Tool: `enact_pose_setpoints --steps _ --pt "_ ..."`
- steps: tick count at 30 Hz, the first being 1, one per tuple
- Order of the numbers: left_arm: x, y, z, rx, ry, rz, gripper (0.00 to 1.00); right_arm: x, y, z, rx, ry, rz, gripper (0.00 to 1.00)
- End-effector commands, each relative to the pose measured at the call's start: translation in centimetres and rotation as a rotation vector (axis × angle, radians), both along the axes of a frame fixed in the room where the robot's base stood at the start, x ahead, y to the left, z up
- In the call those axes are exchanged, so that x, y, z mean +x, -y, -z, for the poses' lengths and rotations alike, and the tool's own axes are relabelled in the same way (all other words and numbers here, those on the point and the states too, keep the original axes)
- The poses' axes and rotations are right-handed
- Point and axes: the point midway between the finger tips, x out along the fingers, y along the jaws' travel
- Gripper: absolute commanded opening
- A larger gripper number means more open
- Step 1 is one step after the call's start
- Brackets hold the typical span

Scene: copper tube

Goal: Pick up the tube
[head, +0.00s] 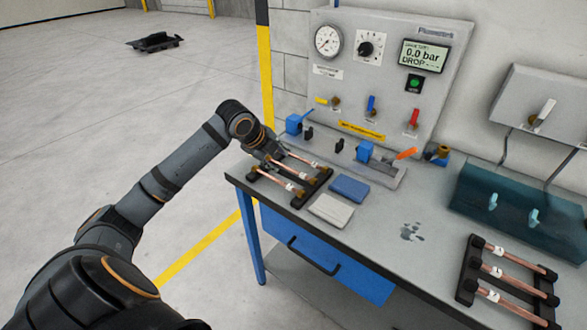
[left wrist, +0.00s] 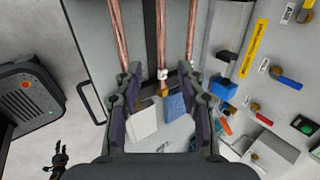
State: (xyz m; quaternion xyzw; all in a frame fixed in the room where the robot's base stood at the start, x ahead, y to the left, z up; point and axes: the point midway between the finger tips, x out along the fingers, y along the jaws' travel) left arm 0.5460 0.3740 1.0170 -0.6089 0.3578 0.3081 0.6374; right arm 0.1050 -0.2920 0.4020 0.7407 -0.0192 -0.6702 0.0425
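Three copper tubes with white tags lie side by side in a black rack at the left end of the bench; the middle tube (head: 279,180) also shows in the left wrist view (left wrist: 161,35). My left gripper (head: 272,157) is over the rack's far left part and hides some of it. In the left wrist view, its fingers (left wrist: 160,82) are spread apart with nothing held between them. The middle tube's tagged end lies in line with the gap. What looks like my right gripper (left wrist: 57,158) shows small at the lower left of the left wrist view; its finger state is unclear.
A second rack of tubes (head: 508,271) stands at the bench's right. A blue cloth (head: 349,188) and a pale cloth (head: 331,211) lie beside the near rack. The test panel (head: 390,75) with blue clamps stands behind. The bench middle is mostly clear.

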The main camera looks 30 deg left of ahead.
Motion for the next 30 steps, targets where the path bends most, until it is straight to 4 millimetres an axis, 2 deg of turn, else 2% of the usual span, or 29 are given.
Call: enact_pose_setpoints --steps 4,11,21,29,30 --pt "1.1 0.1 1.5 -0.004 0.002 -0.002 0.39 0.1 -0.4 -0.2 0.004 0.002 0.001 0.40" --pt "1.5 0.1 2.1 0.000 0.001 -0.002 0.39 0.2 -2.1 -0.2 0.025 0.003 0.008 0.40" --pt "4.2 0.8 5.8 -0.004 0.001 -0.004 0.39 0.1 -1.5 -1.2 0.019 0.002 0.006 0.40" --pt "4.4 0.8 6.3 0.002 0.001 -0.002 0.39 0.1 -1.1 -1.2 0.014 0.002 0.004 0.40" --pt "4.4 0.8 6.3 0.002 0.001 -0.002 0.35 0.1 -1.0 -1.2 0.012 0.002 0.004 0.40"
